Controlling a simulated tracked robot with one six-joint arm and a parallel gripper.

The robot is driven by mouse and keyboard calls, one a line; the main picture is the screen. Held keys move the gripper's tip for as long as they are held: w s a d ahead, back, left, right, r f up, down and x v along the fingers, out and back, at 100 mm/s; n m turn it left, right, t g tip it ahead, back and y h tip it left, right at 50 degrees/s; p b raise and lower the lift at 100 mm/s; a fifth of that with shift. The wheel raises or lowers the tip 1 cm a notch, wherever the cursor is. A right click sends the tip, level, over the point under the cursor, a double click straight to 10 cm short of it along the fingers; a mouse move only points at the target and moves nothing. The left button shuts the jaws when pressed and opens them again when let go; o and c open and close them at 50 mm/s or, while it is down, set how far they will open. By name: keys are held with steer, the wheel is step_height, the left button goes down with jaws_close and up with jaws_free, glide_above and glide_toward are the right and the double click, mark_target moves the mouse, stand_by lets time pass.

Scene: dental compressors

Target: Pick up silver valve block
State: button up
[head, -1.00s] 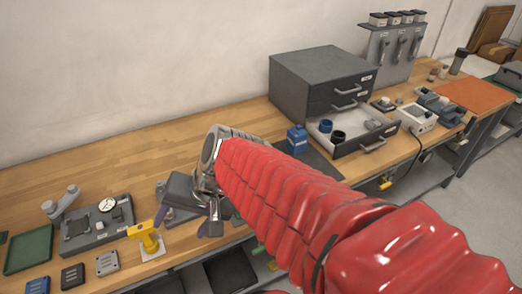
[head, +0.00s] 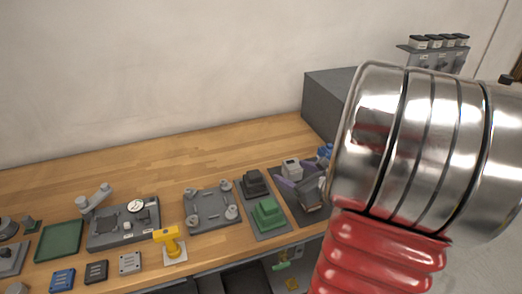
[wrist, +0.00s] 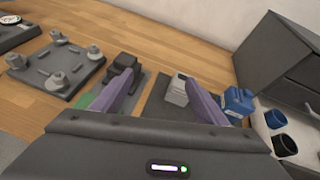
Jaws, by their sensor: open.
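A small silver-grey block (wrist: 178,88), which looks like the valve block, stands on a dark mat (wrist: 160,107) on the bench. In the head view the silver block (head: 291,168) shows just left of my arm. My gripper (wrist: 161,97) is open, with purple fingers spread to either side of the block in the wrist view, the right finger closer. It holds nothing. I cannot tell how far above the mat the fingertips are. In the head view my gripper (head: 298,188) is partly hidden by the arm.
A blue block (wrist: 238,101) stands right of the right finger. A dark block (wrist: 122,72) and a green block (head: 268,212) lie to the left. The grey drawer cabinet (wrist: 278,60) and its open drawer with cups are at the right. Bare wood (head: 200,155) lies behind.

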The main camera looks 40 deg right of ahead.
mark_target(293, 163)
steer(key=s+d+m, duration=0.1)
steer(key=s+d+f+m+h, duration=0.1)
steer(key=d, duration=0.1)
steer(key=s+d+m+h, duration=0.1)
steer(key=d, duration=0.1)
steer(key=shift+d+f, duration=0.1)
steer(key=shift+f, duration=0.15)
steer(key=shift+w, duration=0.1)
steer(key=shift+x, duration=4.3)
steer(key=shift+x, duration=2.55)
steer(key=shift+f, duration=0.1)
steer(key=shift+c, duration=0.3)
